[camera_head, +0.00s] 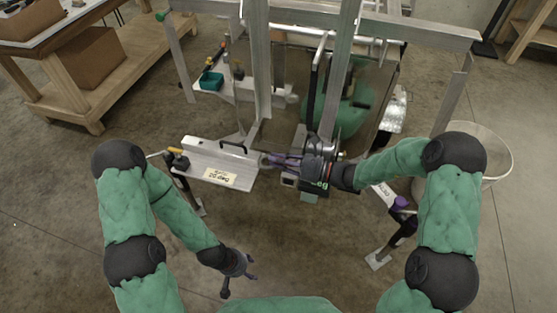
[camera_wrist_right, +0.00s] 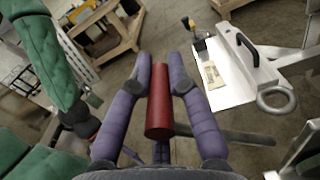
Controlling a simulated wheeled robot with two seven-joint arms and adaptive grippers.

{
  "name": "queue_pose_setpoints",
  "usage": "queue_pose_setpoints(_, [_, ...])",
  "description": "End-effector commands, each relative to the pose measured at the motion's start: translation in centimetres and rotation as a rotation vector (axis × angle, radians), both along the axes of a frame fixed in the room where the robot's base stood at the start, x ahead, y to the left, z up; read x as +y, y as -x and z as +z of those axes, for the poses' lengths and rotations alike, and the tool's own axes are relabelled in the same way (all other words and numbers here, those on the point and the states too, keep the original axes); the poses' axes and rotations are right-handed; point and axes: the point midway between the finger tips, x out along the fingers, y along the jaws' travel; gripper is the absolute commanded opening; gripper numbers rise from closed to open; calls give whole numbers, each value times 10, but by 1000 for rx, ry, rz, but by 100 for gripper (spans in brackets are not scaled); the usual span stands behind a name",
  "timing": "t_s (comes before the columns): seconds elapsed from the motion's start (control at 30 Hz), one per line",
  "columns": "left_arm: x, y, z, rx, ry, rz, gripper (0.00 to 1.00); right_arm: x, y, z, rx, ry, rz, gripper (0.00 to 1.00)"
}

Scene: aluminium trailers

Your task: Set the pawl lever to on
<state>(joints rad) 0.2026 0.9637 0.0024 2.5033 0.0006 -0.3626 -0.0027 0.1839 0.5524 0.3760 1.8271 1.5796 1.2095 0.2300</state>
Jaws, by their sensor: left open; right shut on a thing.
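My right gripper (camera_head: 274,160) reaches in from the right at the middle of the trailer's front end, beside the winch-like unit (camera_head: 322,147). In the right wrist view, its purple fingers (camera_wrist_right: 160,85) are closed around a red cylindrical handle (camera_wrist_right: 160,115). I cannot tell whether this handle is the pawl lever; no on or off marking is readable. In the head view the fingers and arm hide the handle. My left gripper (camera_head: 238,283) is open and empty, low in the picture, well apart from the trailer.
A white panel (camera_head: 200,150) with a black handle and a label lies left of my right gripper. A metal ring (camera_wrist_right: 277,98) is near it. Aluminium posts (camera_head: 258,60) rise behind. A wooden workbench (camera_head: 110,90) stands upper left, a white bin (camera_head: 490,150) at right.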

Motion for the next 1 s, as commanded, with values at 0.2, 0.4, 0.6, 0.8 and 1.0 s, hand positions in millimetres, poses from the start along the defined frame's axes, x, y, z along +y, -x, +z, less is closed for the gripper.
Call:
queue_pose_setpoints(0.2, [0,0,7,0,0,0,56,-1,-1,1,29,-5,0,0])
queue_pose_setpoints(0.4, [0,0,25,0,0,0,56,-3,-7,8,92,-25,-1,0])
queue_pose_setpoints(0.6, [0,0,53,0,0,0,56,-6,-17,17,210,-63,-2,0])
queue_pose_setpoints(0.8, [0,0,76,0,0,0,56,-10,-30,23,340,-107,-3,0])
queue_pose_setpoints(1.0, [0,0,90,0,0,0,56,-14,-42,26,462,-147,-2,0])
